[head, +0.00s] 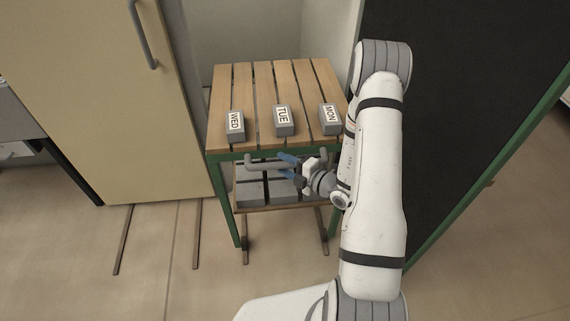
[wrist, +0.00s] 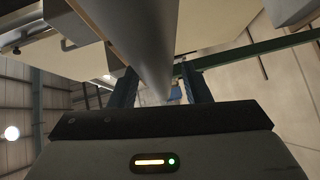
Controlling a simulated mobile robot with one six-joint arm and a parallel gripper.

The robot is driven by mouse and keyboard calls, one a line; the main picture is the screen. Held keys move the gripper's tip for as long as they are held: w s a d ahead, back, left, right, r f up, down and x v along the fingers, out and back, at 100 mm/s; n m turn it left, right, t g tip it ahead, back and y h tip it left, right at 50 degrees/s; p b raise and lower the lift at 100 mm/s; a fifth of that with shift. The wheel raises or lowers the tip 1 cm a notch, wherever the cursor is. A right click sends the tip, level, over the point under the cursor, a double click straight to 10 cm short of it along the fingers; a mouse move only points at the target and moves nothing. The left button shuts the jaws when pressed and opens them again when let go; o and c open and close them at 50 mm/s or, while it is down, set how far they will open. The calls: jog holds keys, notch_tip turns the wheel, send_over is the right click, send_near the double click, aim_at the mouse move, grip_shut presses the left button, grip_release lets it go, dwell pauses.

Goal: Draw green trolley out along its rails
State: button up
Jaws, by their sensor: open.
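The green trolley (head: 225,200) stands in a bay in front of me, with a green frame and a slatted wooden top. A grey bar handle (head: 262,164) runs across its front, just below the top; it also shows large in the wrist view (wrist: 150,35). My gripper (head: 284,166) is open at the handle, its blue fingers one above and one below the bar. In the wrist view the bar lies between the two fingers (wrist: 160,88); I cannot tell whether they touch it. Dark rails (head: 245,250) run on the floor under the trolley; my arm hides part of its right side.
Grey blocks marked WED (head: 236,126), TUE (head: 284,120) and MON (head: 330,118) stand on the top. Grey bricks (head: 250,190) lie on the lower shelf. A beige cabinet (head: 110,90) is left, a black green-edged panel (head: 460,110) right. The floor in front is clear.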

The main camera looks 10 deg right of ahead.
jog(key=v, duration=0.7)
jog(key=shift+r, duration=0.1)
dwell(0.4)
jog(key=s+a+r+n+g+y+p, duration=0.1)
jog(key=s+a+r+n+g, duration=0.55)
jog(key=n, duration=0.55)
jog(key=s+a+r+n+g+y, duration=0.1)
jog(key=s+a+r+n+g, duration=0.55)
jog(key=n, duration=0.65)
jog(key=s+d+r+n+t+h, duration=0.1)
jog(key=d+r+n+h, duration=0.4)
jog(key=n, duration=0.6)
jog(key=s+d+r+n+t+h+p, duration=0.1)
jog(key=s+d+r+n+t+h, duration=0.1)
jog(key=s+d+r+n+h, duration=0.2)
notch_tip(320, 180, up, 4)
jog(key=d+n+h, duration=0.1)
jog(key=n+h, duration=0.2)
jog(key=n, duration=0.4)
jog(key=shift+f+n+h, duration=0.15)
jog(key=shift+n+h, duration=0.15)
